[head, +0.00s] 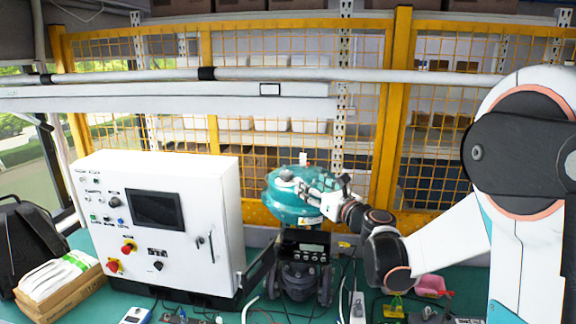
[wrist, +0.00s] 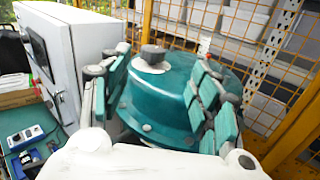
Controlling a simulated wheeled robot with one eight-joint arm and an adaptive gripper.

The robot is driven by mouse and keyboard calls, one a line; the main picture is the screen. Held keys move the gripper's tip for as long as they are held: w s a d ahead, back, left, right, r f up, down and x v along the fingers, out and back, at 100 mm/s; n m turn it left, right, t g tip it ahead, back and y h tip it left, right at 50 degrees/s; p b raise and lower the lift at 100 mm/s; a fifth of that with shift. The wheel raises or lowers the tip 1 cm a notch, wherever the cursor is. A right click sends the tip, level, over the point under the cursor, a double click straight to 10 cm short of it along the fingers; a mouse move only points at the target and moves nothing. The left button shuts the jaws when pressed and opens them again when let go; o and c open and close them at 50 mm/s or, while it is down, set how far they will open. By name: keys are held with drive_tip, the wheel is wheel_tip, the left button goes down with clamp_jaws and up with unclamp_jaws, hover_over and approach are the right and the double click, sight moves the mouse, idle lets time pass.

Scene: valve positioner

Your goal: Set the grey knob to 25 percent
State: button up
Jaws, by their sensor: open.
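A dark grey knob (wrist: 153,54) sits on a white disc on top of the teal domed valve actuator (wrist: 165,95). The head view shows this actuator (head: 290,207) right of the cabinet, with the knob (head: 286,175) small on its top left. I cannot read any scale or percent mark, nor the knob's setting. My gripper (wrist: 161,62) is open and empty, its teal-padded fingers spread to either side of the dome in the wrist view. The knob shows in the gap, beyond the fingers and untouched. In the head view my gripper (head: 318,190) is over the actuator's right side.
A white control cabinet (head: 165,225) with a screen and buttons stands left of the actuator. A yellow mesh fence (head: 290,50) and a white pipe run behind. Small devices and cables lie on the green table (wrist: 14,115). A cardboard box (head: 60,297) is at left.

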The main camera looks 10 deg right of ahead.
sight(290, 175)
drive_tip(key=shift+n, duration=0.7)
drive_tip(key=x, duration=0.9)
drive_tip(key=a+f+p+x, duration=0.1)
drive_tip(key=x, duration=0.3)
drive_tip(key=shift+w, duration=0.25)
drive_tip(key=shift+c, duration=0.6)
drive_tip(key=c, duration=1)
